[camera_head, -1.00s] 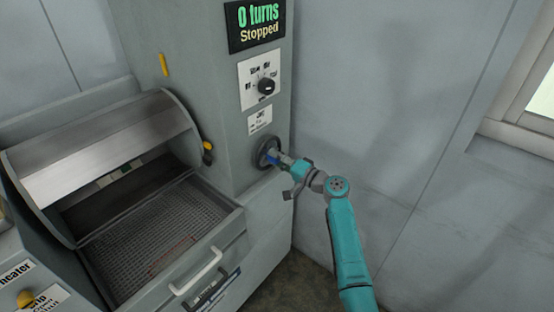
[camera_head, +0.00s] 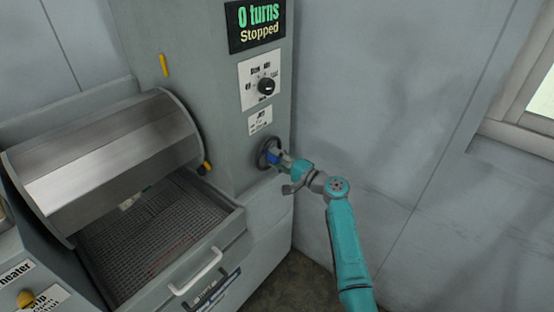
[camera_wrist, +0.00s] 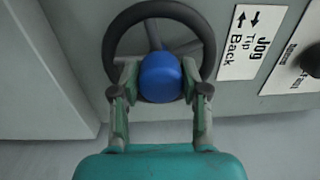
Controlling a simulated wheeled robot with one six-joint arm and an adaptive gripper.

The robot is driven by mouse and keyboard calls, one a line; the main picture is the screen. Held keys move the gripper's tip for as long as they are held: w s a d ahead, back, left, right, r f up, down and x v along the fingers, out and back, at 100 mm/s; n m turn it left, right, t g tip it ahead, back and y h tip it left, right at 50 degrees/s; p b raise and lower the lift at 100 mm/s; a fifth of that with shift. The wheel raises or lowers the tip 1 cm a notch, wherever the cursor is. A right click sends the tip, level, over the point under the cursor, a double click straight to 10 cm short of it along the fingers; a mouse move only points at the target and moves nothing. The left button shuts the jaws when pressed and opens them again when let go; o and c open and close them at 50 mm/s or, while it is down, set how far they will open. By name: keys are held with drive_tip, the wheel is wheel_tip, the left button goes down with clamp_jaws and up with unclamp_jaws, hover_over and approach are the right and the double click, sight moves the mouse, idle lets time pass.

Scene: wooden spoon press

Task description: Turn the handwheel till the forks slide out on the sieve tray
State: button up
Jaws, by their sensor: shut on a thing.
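The black handwheel (camera_head: 262,152) is on the side of the grey press column. In the wrist view the handwheel ring (camera_wrist: 208,42) shows with its blue knob (camera_wrist: 160,76) at the lower rim. My gripper (camera_wrist: 160,90) is shut on the blue knob, one finger on each side. In the head view my gripper (camera_head: 283,161) hides part of the wheel. The sieve tray (camera_head: 228,217) lies under the grey faceted drum (camera_head: 100,145). Small pale pieces (camera_head: 133,199) show below the drum's lip, too small to tell as forks.
A display (camera_head: 258,24) reads "0 turns Stopped". A black selector knob (camera_head: 266,86) sits above the wheel. The wrist view shows a "Jog Tip Back" label (camera_wrist: 258,42). A white drawer handle (camera_head: 196,272) is below the tray. The wall is at right.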

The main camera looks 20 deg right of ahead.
drive_tip(key=o, duration=1.1)
drive_tip(key=shift+o, duration=0.2)
drive_tip(key=v, duration=1.2)
drive_tip(key=shift+f, duration=0.1)
